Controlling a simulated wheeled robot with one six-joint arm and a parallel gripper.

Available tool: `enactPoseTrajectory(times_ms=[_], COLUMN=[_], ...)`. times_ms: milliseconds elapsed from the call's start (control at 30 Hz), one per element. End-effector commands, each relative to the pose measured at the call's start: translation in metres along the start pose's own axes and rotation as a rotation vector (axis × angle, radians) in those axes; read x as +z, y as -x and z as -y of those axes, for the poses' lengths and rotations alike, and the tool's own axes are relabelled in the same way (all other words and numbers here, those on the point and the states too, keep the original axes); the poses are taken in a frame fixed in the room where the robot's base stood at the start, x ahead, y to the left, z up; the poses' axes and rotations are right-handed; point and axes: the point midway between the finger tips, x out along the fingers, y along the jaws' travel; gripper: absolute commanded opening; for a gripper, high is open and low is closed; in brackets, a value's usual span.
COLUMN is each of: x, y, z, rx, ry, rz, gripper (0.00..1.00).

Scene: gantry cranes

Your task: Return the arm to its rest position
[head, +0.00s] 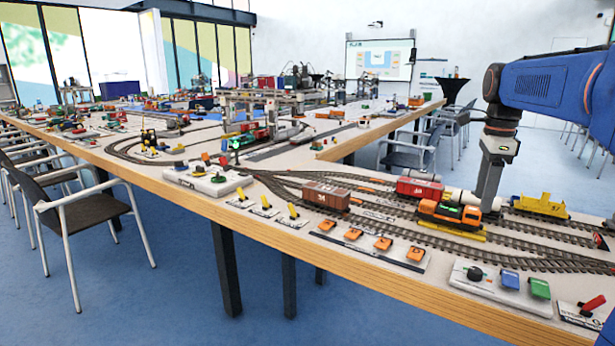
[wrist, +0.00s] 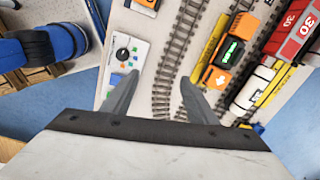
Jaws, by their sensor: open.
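My arm (head: 550,82) reaches in from the right in the head view, with its wrist bent down over the model railway table (head: 170,198). My gripper (head: 487,205) points down beside the orange locomotive (head: 449,212) in that view. In the wrist view my gripper (wrist: 160,97) is open, and nothing is between its fingers. Track and pale tabletop show beneath it. The orange locomotive (wrist: 228,55) with a green display lies to the right of the fingers there. I cannot tell the exact height of the fingertips above the tracks.
A brown wagon (head: 326,195), a red wagon (head: 420,187) and a yellow wagon (head: 541,205) stand on the tracks. A control panel with a black knob (head: 475,273) lies near the front edge. A model gantry crane (head: 268,100) stands farther back. Chairs (head: 85,215) line the left.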

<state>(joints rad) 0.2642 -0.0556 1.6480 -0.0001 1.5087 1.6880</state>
Motion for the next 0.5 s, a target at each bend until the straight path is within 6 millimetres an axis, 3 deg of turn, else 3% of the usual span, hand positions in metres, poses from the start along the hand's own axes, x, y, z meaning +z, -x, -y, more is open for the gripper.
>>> enactPoseTrajectory(times_ms=[267,500], x=[0.012,0.024], y=[-0.009,-0.034], z=[-0.047,-0.115], rx=[-0.051,-0.128], ry=[0.257,0.650], rz=[0.003,-0.012], gripper=[0.53,0.53])
